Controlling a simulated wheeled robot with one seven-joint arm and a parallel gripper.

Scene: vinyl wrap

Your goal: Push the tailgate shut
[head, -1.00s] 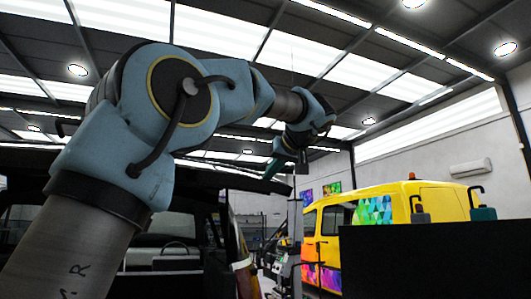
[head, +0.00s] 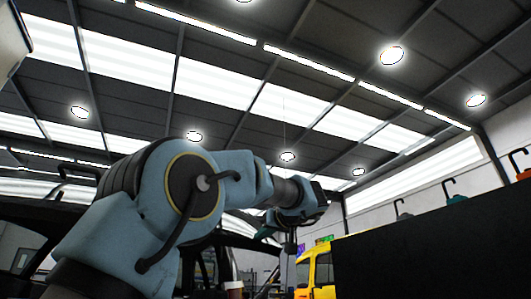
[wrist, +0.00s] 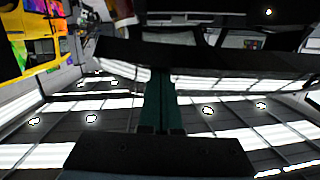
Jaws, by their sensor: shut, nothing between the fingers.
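A dark vehicle (head: 30,215) stands at the lower left of the head view, largely behind my arm. Its tailgate looks raised; a dark edge of it (head: 243,242) shows just beyond my arm. In the wrist view, a long dark panel (wrist: 225,60), apparently the tailgate, crosses the upper part of the picture. My gripper (head: 265,232) has teal fingers and is shut and empty. In the wrist view its fingers (wrist: 160,75) reach up to the panel's lower edge. I cannot tell whether they touch it.
A yellow van (head: 318,272) stands beyond at the right, and its colourful side shows in the wrist view (wrist: 18,50). A large black block (head: 430,255) fills the lower right, with several hooked-top items behind it. A cup-like object (head: 233,289) sits at the bottom.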

